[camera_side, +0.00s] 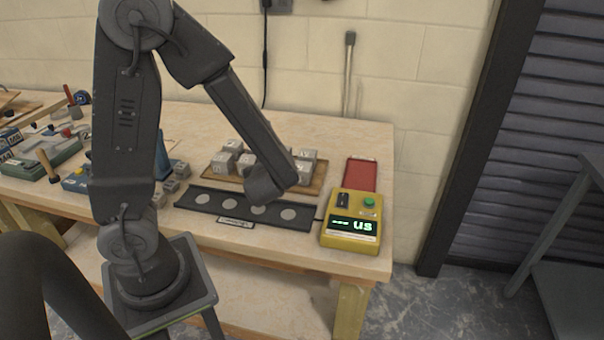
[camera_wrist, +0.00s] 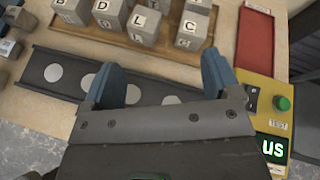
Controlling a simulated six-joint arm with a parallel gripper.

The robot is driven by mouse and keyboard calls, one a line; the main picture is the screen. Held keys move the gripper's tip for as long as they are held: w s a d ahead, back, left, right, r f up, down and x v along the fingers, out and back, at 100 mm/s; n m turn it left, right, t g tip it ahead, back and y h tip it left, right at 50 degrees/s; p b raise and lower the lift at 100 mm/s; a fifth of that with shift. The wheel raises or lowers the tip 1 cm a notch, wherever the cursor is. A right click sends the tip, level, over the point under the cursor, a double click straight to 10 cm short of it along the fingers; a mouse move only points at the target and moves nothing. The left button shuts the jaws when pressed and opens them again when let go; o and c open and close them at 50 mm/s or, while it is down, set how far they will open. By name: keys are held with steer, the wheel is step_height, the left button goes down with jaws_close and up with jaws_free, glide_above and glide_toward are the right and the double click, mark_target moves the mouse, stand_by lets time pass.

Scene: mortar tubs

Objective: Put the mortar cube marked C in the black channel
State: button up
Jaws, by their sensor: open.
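In the wrist view the mortar cube marked C (camera_wrist: 143,22) stands on a wooden tray (camera_wrist: 60,24), in the front row among other lettered cubes. The black channel (camera_wrist: 42,65) lies in front of the tray, with several pale round spots along it and no cube on the part I see. In the side view the channel (camera_side: 186,198) runs along the bench. My gripper (camera_wrist: 165,75) is open and empty, its blue fingers over the channel, short of the cubes. In the side view my wrist hides the gripper's fingers and part of the tray.
A yellow tester (camera_side: 351,219) with a green display stands at the channel's right end. A red pad (camera_side: 361,175) lies behind it. Small grey blocks (camera_side: 171,186) and tools sit to the left. Other cubes stand close around C.

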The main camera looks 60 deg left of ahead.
mark_target(302, 166)
steer(key=w+f+m+t, duration=0.1)
steer(key=m, duration=0.1)
steer(key=w+f+m+h, duration=0.1)
steer(key=w+d+f+m+t, duration=0.1)
steer(key=w+m, duration=0.1)
steer(key=shift+f+m+t+h, duration=0.15)
steer(key=shift+m+t+h, duration=0.15)
steer(key=x, duration=1.3)
steer(key=shift+a, duration=0.2)
steer(key=c, duration=1.3)
steer(key=shift+o, duration=0.2)
